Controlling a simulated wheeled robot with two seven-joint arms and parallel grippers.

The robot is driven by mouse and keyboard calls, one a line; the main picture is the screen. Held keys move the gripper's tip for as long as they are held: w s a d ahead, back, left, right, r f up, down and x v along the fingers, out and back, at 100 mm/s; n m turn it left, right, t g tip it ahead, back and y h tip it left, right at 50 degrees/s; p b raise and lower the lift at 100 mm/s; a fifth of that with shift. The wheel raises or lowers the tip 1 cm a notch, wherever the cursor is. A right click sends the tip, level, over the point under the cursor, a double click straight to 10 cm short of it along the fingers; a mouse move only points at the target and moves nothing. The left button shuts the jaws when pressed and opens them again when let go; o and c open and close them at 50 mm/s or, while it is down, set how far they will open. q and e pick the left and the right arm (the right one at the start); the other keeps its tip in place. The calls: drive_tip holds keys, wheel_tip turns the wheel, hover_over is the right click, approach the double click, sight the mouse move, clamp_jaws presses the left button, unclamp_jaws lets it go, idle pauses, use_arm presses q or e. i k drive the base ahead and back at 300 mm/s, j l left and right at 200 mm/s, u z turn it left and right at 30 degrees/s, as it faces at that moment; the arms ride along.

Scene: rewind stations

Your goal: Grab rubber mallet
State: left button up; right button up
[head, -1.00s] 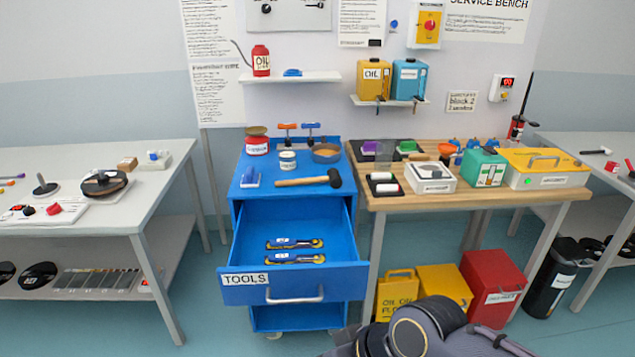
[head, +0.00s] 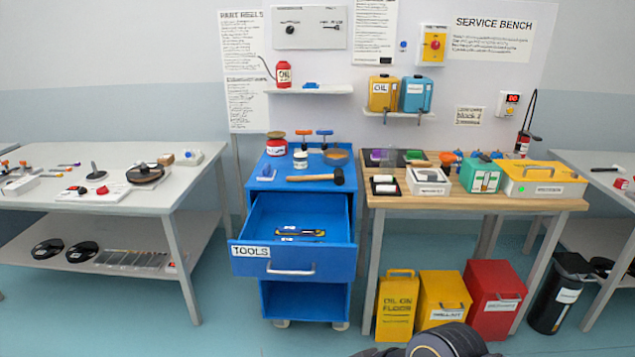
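The rubber mallet (head: 317,178) lies on top of the blue tool cart (head: 255,200), near its front edge. Its wooden handle points left and its black head is at the right. The cart's drawer marked TOOLS (head: 249,251) is pulled open below it, with yellow and dark tools (head: 300,232) inside. Part of my arm shows at the bottom edge, right of centre. Neither gripper's fingers are in view.
A wooden bench (head: 480,200) with boxes and trays stands right of the cart. A yellow oil bin (head: 397,312) and a red bin (head: 497,300) stand under it. A grey table (head: 105,205) is at the left. The floor before the cart is clear.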

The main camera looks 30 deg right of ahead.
sight(339, 176)
drive_tip(key=l+u, duration=0.1)
drive_tip(key=u, duration=0.3)
drive_tip(key=l+u, duration=0.15)
drive_tip(key=u, duration=0.25)
drive_tip(key=l+u, duration=0.15)
drive_tip(key=u, duration=0.3)
drive_tip(key=l+u, duration=0.15)
drive_tip(key=u, duration=0.25)
drive_tip(key=k+l, duration=0.1)
drive_tip(key=l, duration=0.35)
drive_tip(key=k+l, duration=0.15)
drive_tip(key=l, duration=0.35)
drive_tip(key=k+l, duration=0.1)
drive_tip(key=l, duration=0.35)
drive_tip(key=k+l, duration=0.1)
drive_tip(key=l, duration=0.35)
drive_tip(key=k+l, duration=0.15)
drive_tip(key=l, duration=0.3)
drive_tip(key=k+l, duration=0.1)
drive_tip(key=l, duration=0.4)
drive_tip(key=k+l, duration=0.1)
drive_tip(key=l, duration=0.35)
drive_tip(key=k+l, duration=0.15)
drive_tip(key=l, duration=0.3)
